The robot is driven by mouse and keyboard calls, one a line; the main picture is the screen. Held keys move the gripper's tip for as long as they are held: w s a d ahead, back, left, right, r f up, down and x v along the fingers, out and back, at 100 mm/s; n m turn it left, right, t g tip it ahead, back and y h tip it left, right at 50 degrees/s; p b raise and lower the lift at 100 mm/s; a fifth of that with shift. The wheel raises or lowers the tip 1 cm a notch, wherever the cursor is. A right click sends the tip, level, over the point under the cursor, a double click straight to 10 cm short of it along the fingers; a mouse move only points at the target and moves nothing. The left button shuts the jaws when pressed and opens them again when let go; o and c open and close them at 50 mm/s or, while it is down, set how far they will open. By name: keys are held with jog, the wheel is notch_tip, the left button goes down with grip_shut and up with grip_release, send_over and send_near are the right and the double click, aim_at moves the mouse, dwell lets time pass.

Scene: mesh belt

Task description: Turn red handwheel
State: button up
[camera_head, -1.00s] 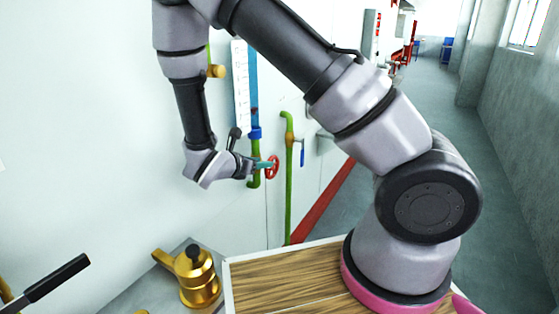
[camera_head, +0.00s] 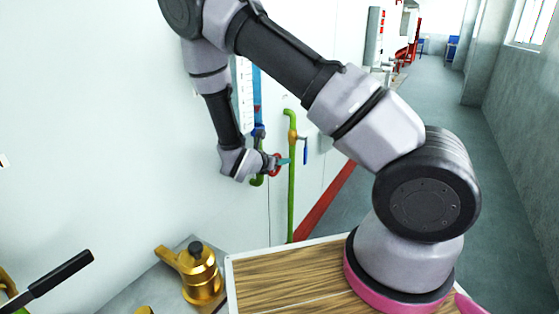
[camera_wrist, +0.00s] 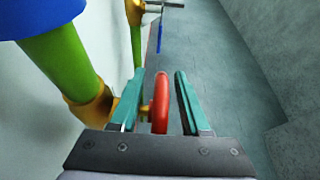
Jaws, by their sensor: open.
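The red handwheel (camera_wrist: 160,102) shows edge-on in the wrist view, between the two teal fingers of my gripper (camera_wrist: 167,103). My gripper is open around the wheel. In the head view the handwheel (camera_head: 275,163) is mostly hidden by my gripper (camera_head: 283,162), which reaches it at the wall. The wheel sits on a green pipe (camera_wrist: 62,68) with a yellow-brown fitting; its stem is largely hidden by the left finger.
A second green pipe (camera_head: 291,205) with a blue lever (camera_head: 305,152) stands just right of the wheel. A gold pot (camera_head: 200,272) and a wooden-topped board (camera_head: 285,275) are in the foreground. The corridor floor (camera_head: 420,110) at right is clear.

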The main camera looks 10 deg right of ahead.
grip_shut()
jog(key=t+h, duration=0.2)
jog(key=r+t+h, duration=0.1)
jog(key=t+h, duration=0.1)
jog(key=shift+s+a+r, duration=0.1)
jog(key=shift+s+a, duration=0.2)
jog(key=shift+a, duration=0.05)
jog(key=t+h, duration=0.3)
jog(key=s+a+t+h, duration=0.1)
jog(key=t+h, duration=0.1)
jog(key=shift+r, duration=0.4)
jog(key=shift+s, duration=0.1)
dwell(0.5)
